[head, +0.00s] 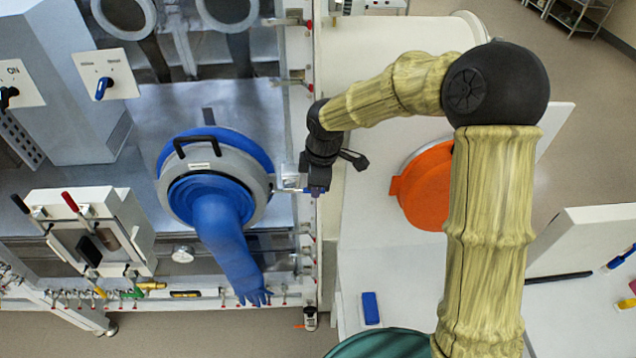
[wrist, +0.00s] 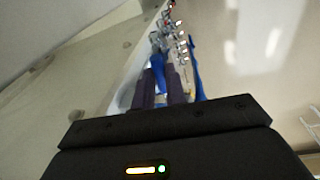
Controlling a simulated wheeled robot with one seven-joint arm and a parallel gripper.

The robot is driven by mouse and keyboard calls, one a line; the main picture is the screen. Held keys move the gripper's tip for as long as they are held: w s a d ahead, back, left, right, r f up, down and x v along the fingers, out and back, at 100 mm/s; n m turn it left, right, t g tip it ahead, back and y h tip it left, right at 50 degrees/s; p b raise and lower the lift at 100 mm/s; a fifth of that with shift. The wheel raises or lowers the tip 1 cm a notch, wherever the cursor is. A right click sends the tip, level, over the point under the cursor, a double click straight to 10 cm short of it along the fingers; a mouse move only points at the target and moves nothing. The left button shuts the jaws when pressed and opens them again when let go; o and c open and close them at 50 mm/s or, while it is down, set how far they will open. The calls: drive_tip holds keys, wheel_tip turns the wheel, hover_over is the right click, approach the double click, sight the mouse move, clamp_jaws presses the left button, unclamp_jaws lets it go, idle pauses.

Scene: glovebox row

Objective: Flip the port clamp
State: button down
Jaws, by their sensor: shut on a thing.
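The port clamp (head: 275,188) is a small piece at the right edge of a round glove port (head: 262,207) with a grey ring in the head view. A blue glove (head: 222,235) hangs out of the port. My gripper (head: 288,188) reaches in from the right, beside the ring, and is shut on the clamp, whose gripped part is mostly hidden. In the wrist view, my dark fingers (wrist: 160,92) point at blue parts of the port and glove. The clamp cannot be made out clearly there.
A black handle (head: 197,144) arches over the top of the port. A control box (head: 95,235) with red and black levers stands at left. A white post (head: 304,110) runs close to my gripper. An orange round lid (head: 428,190) lies on the white surface at right.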

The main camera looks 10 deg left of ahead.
drive_tip(key=shift+a+r, duration=0.1)
drive_tip(key=c, duration=1.4)
unclamp_jaws()
drive_tip(key=shift+c, duration=0.2)
wheel_tip(320, 180, up, 17)
drive_tip(key=s+d+b, duration=0.1)
drive_tip(key=d+b, duration=0.1)
drive_tip(key=b, duration=0.2)
